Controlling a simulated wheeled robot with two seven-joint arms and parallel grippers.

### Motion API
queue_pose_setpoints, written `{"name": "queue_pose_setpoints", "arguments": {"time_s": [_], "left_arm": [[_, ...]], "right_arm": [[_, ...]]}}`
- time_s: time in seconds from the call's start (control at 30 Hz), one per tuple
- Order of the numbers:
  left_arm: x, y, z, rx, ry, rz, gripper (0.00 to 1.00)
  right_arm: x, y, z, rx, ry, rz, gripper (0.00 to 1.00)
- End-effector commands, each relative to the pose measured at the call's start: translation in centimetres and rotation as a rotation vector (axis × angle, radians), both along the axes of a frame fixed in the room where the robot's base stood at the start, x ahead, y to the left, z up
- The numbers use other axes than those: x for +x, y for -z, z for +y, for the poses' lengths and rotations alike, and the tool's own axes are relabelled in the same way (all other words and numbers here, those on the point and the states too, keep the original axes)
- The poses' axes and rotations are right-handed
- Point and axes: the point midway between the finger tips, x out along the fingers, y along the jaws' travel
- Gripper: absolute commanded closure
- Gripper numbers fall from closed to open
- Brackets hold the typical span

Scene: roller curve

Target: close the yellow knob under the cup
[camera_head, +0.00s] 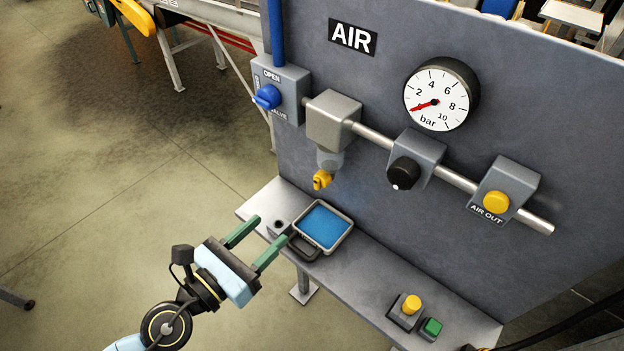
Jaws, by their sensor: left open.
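The yellow knob (322,180) sticks out at the bottom of the grey translucent cup (330,160), which hangs under a grey block (333,120) on the pipe. My left gripper (257,233) is open, with two green fingers apart and nothing between them. It is in front of the panel, lower left of the knob in the picture and apart from it. The fingers point up and right, toward the panel. My right gripper is not in the view.
A shelf (365,285) runs below the panel (390,210). A blue valve knob (267,97), a gauge (437,96), a black knob (403,173) and a yellow button (495,202) are on the panel.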

Motion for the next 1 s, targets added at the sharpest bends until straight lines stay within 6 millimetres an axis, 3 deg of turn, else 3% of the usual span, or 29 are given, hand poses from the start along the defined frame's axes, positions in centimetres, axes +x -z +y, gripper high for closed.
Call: {"name": "queue_pose_setpoints", "arguments": {"time_s": [0.17, 0.7, 1.0], "left_arm": [[0.3, -1.6, -1.1, 0.039, 0.02, -0.058, 0.5], [8.7, -1.5, -7.1, 0.034, 0.019, -0.053, 0.5], [10.4, -1.3, -8.4, 0.036, 0.02, -0.053, 0.5]], "right_arm": [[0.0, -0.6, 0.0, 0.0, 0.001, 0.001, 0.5], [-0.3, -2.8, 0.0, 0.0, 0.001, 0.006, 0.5], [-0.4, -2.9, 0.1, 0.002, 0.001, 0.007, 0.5]]}}
